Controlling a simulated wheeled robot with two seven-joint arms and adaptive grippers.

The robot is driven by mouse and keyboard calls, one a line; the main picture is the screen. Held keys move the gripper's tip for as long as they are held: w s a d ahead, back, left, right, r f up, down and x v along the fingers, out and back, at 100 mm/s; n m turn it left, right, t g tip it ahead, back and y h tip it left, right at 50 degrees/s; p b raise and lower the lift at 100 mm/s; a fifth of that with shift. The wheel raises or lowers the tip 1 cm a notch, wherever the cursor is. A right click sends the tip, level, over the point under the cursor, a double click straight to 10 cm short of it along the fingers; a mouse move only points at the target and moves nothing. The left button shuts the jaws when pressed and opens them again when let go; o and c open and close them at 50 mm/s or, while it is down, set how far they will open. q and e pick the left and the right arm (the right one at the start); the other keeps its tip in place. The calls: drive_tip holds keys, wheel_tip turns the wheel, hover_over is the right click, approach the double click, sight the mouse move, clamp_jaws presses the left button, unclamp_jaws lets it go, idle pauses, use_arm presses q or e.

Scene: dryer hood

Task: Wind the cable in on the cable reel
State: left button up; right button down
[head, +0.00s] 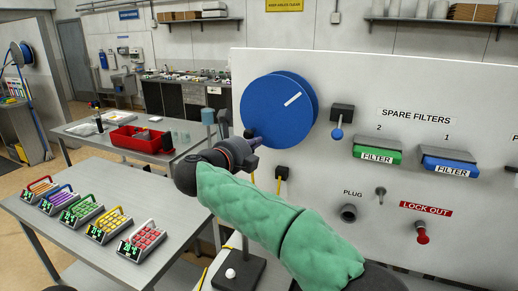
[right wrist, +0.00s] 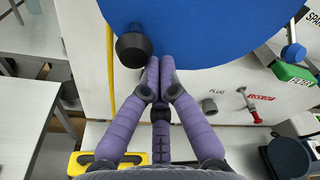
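The cable reel (head: 270,112) is a large blue disc on the white panel with a white stripe on its face. It also fills the top of the right wrist view (right wrist: 220,30). Its black crank knob (right wrist: 132,46) sticks out near the rim, at the lower left in the head view. My right gripper (right wrist: 160,64) has its purple fingertips together just right of the knob in the wrist view, with nothing seen between them. Whether they touch the knob or disc is unclear. A yellow cable (right wrist: 110,75) hangs beside the knob. My left gripper is not in view.
Right of the reel, the panel (head: 400,80) carries a blue-ended lever (head: 337,132), green (head: 378,152) and blue (head: 447,160) filters, a plug socket (head: 348,213) and a red lock-out (head: 422,235). A table (head: 165,195) with several coloured keypad boxes stands at left.

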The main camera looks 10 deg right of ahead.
drive_tip(key=shift+w+a+r+m, duration=0.15)
drive_tip(key=shift+a+m, duration=0.1)
drive_tip(key=shift+m, duration=0.15)
idle(0.4)
